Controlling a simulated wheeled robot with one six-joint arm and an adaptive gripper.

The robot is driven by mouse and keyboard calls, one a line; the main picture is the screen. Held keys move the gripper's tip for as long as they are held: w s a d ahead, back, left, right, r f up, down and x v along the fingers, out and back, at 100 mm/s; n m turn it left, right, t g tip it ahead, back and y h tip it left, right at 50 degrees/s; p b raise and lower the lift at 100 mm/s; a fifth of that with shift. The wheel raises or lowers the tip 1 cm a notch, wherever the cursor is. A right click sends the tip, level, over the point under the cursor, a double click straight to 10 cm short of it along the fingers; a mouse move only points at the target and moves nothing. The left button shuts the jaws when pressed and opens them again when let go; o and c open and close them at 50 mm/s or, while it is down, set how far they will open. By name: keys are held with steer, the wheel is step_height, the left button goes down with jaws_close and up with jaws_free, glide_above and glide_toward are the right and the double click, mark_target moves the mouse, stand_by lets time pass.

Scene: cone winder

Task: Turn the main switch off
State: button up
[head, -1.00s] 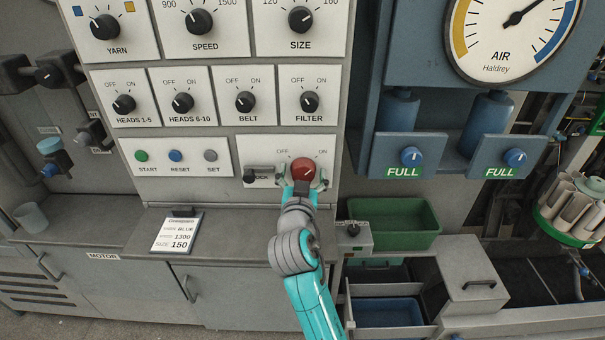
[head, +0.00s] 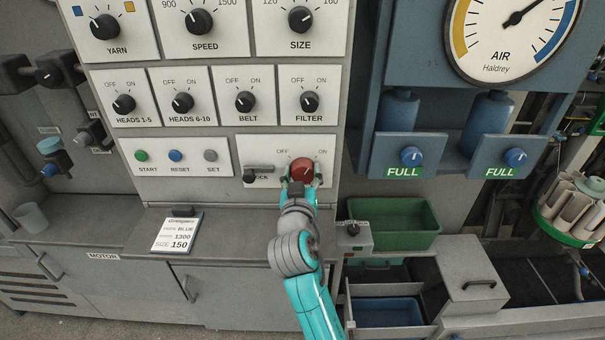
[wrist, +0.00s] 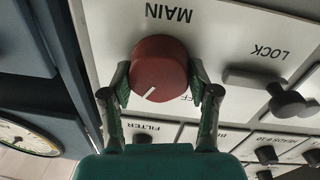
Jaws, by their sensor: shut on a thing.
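The main switch is a red round knob (head: 302,170) on a white plate low on the grey panel, with OFF at its upper left and ON at its upper right. It also shows in the wrist view (wrist: 158,68), which is upside down, under the word MAIN. Its white pointer line is toward the ON side. My gripper (head: 303,177) is shut on the knob, with one finger on each side, as the wrist view also shows (wrist: 160,82). The OFF label is partly hidden by a finger in the wrist view.
A dark lock lever (head: 257,173) sits just left of the switch on the same plate. The FILTER knob (head: 309,101) and other knobs are above. A shelf with a job card (head: 176,232) and a green bin (head: 395,222) lie below and to the right.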

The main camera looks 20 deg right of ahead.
steer(key=n, duration=0.7)
steer(key=shift+a+f+n+t, duration=0.1)
steer(key=shift+f+n+t, duration=0.05)
steer(key=shift+n+t, duration=0.15)
steer(key=n, duration=0.3)
steer(key=shift+n+y, duration=0.4)
steer(key=shift+f+n, duration=0.15)
steer(key=shift+n, duration=1.85)
steer(key=o, duration=1.2)
steer(key=v, duration=1.2)
steer(key=shift+f, duration=0.15)
